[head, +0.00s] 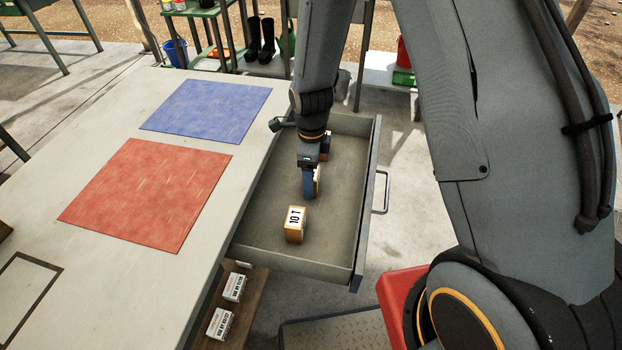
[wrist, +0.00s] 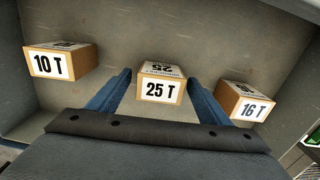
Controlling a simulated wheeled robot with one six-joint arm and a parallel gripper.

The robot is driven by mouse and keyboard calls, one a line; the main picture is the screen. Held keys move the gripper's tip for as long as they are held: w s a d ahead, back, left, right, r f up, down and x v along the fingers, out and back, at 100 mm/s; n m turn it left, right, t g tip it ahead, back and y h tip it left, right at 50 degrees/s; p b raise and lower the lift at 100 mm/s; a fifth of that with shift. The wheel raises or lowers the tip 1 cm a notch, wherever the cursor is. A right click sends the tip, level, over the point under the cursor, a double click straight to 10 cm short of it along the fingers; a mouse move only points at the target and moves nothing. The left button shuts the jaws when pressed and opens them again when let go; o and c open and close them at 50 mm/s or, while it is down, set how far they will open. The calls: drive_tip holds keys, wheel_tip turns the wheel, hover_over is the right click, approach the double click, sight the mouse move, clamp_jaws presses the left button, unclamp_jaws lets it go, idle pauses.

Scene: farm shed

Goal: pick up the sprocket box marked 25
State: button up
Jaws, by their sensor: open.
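The sprocket box marked 25 T (wrist: 161,91) sits on the drawer floor in the middle of the wrist view, with a white label on its front and top. My gripper (wrist: 163,90) is open, with one blue finger on each side of the box. Gaps show between the fingers and the box, so it is not held. In the head view my gripper (head: 309,182) reaches down into the open drawer (head: 262,232) and hides most of that box.
A box marked 10 T (head: 295,224) stands nearer in the drawer; it shows at left in the wrist view (wrist: 62,64). A box marked 16 T (wrist: 244,102) is at right there. Drawer walls surround them. The table with a red mat (head: 150,192) and blue mat (head: 207,109) is left.

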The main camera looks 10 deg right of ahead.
drive_tip(key=shift+f, duration=0.7)
drive_tip(key=c, duration=1.2)
drive_tip(key=shift+r, duration=0.1)
